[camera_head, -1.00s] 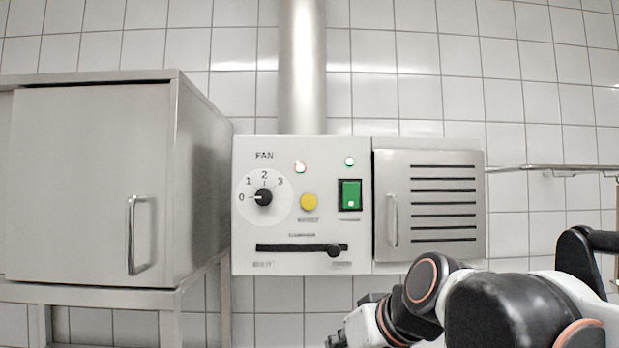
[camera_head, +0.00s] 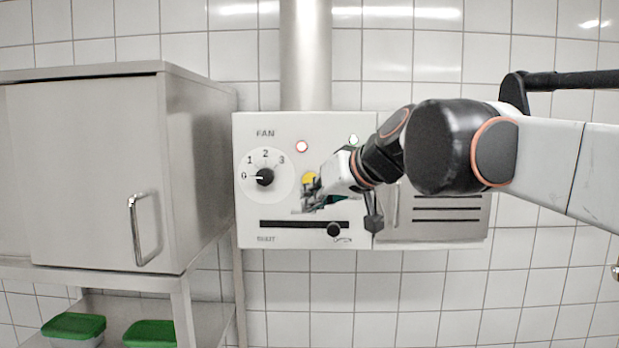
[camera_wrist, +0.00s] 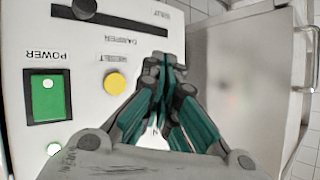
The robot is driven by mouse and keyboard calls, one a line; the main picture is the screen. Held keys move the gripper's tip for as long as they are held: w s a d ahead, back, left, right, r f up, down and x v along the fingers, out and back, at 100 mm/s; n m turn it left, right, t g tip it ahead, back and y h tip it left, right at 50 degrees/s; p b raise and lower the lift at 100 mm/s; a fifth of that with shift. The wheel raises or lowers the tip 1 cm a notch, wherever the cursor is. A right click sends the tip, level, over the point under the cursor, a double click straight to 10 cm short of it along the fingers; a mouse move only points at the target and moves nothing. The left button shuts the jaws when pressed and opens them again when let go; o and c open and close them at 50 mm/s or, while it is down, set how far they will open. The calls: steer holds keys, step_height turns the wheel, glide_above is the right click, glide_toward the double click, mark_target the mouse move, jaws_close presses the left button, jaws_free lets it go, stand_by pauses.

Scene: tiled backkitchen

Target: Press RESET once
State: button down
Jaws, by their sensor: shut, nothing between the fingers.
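The yellow RESET button (camera_head: 310,178) is on the white control panel (camera_head: 245,215), partly covered by my gripper in the head view. In the wrist view, the panel appears upside down and the whole round button (camera_wrist: 115,83) shows beside its label. My gripper (camera_head: 306,205) is in front of the panel, just below the button in the head view. In the wrist view my closed fingertips (camera_wrist: 172,64) are to the right of the button, with nothing between them. A gap separates them from the button in that view; their distance from the panel is unclear.
The fan dial (camera_head: 265,177) points to 0. The damper slider knob (camera_head: 334,230) is at the right end. The green POWER switch (camera_wrist: 47,97) is hidden in the head view. A steel cabinet (camera_head: 95,170) stands left; a slotted door (camera_head: 460,225) adjoins the panel.

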mark_target(310, 181)
steer(key=shift+w, duration=0.1)
steer(key=w, duration=0.8)
steer(key=shift+w+d, duration=0.15)
steer(key=shift+w, duration=0.15)
steer(key=shift+w, duration=0.1)
stand_by(1.4)
steer(key=shift+w, duration=0.35)
steer(key=shift+w, duration=0.4)
stand_by(0.7)
steer(key=shift+s, duration=0.9)
